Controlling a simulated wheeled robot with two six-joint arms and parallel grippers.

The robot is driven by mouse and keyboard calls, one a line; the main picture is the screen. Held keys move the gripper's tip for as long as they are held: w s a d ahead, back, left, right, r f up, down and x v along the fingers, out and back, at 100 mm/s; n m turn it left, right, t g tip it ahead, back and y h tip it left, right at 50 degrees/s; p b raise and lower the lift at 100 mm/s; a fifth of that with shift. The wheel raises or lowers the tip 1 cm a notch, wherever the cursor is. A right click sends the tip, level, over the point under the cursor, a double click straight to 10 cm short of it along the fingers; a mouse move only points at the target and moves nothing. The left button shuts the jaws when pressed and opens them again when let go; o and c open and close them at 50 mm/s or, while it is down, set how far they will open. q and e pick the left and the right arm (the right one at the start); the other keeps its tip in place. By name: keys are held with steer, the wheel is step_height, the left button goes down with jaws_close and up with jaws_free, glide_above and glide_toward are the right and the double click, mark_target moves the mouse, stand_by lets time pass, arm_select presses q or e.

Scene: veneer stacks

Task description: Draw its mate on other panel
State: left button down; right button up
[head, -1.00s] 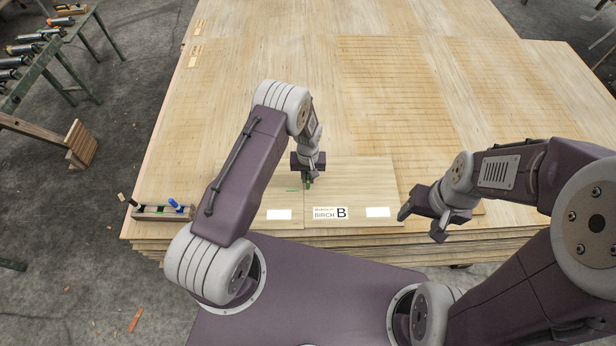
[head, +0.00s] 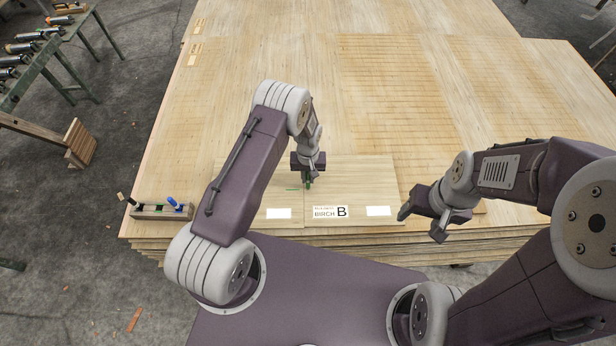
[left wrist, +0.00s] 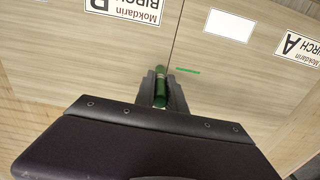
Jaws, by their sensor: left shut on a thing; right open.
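Panel A (head: 272,178) and panel B (head: 360,187) lie side by side on the stack, a seam between them. In the left wrist view, panel A (left wrist: 235,75) is right of the seam and panel B (left wrist: 95,65) left of it. A short green line (left wrist: 188,70) is drawn on panel A near the seam. My left gripper (head: 308,180) is shut on a green marker (left wrist: 160,88), its tip pointing down close to the seam; I cannot tell whether it touches. My right gripper (head: 421,222) is open and empty, right of panel B.
A wooden holder (head: 150,213) with a blue marker (head: 174,202) and others stands at the stack's left front corner. White blank labels and name labels lie along the panels' front edges; my left arm hides part of panel A. The veneer stack behind is clear.

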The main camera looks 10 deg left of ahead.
arm_select(q)
steer(key=shift+d, duration=0.15)
steer(key=shift+w+d+b, duration=0.2)
steer(key=shift+d+b, duration=0.05)
steer(key=shift+d, duration=0.3)
steer(key=shift+w+d+b, duration=0.15)
steer(key=shift+d+b, duration=0.1)
steer(key=shift+d, duration=0.3)
steer(key=shift+w+d+b, duration=0.15)
steer(key=shift+d+b, duration=0.15)
steer(key=shift+d, duration=0.3)
steer(key=shift+w+d+b, duration=0.15)
steer(key=shift+d+b, duration=0.1)
steer(key=shift+d, duration=0.3)
step_height(320, 180, up, 7)
steer(key=p, duration=0.5)
